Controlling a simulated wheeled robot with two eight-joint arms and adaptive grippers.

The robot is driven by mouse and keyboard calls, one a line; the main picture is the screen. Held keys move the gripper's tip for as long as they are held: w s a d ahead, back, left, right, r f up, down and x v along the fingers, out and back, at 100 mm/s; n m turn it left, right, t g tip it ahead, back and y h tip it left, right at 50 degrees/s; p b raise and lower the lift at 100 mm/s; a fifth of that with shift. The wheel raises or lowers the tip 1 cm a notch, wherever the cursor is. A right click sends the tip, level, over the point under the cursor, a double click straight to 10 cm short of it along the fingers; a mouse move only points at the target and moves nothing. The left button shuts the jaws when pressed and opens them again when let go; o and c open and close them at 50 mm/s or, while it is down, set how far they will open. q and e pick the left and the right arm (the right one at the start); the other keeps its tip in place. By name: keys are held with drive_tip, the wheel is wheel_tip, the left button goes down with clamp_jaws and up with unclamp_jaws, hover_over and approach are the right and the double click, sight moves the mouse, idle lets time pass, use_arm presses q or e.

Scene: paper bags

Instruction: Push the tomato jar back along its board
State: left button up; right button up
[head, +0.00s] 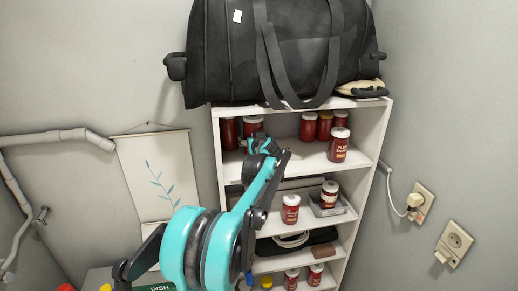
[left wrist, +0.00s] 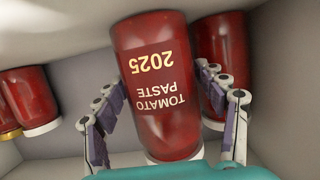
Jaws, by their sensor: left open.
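The tomato jar (left wrist: 158,75) is dark red, with a label reading "TOMATO PASTE 2025" that appears upside down in the left wrist view. In the head view the tomato jar (head: 254,124) stands on the top inner board (head: 290,165) of the white shelf, partly hidden behind my left gripper (head: 263,146). My left gripper is open, with one finger on each side of the jar in the left wrist view. I cannot tell whether the fingers touch it. My right gripper is not in view.
A red jar (head: 229,135) stands close on the left of the tomato jar. Several jars stand right on the same board, with a plum sauce jar (head: 338,146) nearer its front edge. A black bag (head: 225,50) lies on the shelf top, its straps hanging over the opening.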

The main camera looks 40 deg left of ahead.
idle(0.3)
use_arm(q)
drive_tip(key=o, duration=0.6)
drive_tip(key=shift+c, duration=0.2)
drive_tip(key=shift+d, duration=0.1)
drive_tip(key=v, duration=1.2)
drive_tip(key=s+d+f+m+h+b, duration=0.3)
drive_tip(key=s+d+f+b, duration=0.5)
drive_tip(key=f, duration=0.9)
drive_tip(key=s+d+f+m+g+h+b, duration=0.1)
drive_tip(key=s+d+f+m+h+b, duration=0.2)
drive_tip(key=s+d+f+b, duration=0.5)
drive_tip(key=s+d+f+m+g+h+b, duration=0.1)
drive_tip(key=s+d+f+m+h+b, duration=0.3)
drive_tip(key=f, duration=2.2)
drive_tip(key=s+d+b, duration=0.2)
drive_tip(key=d+b, duration=0.2)
drive_tip(key=d, duration=0.3)
drive_tip(key=s+d+h+b, duration=0.1)
drive_tip(key=s+d+b, duration=0.2)
drive_tip(key=d+b, duration=0.2)
drive_tip(key=shift+d, duration=1.1)
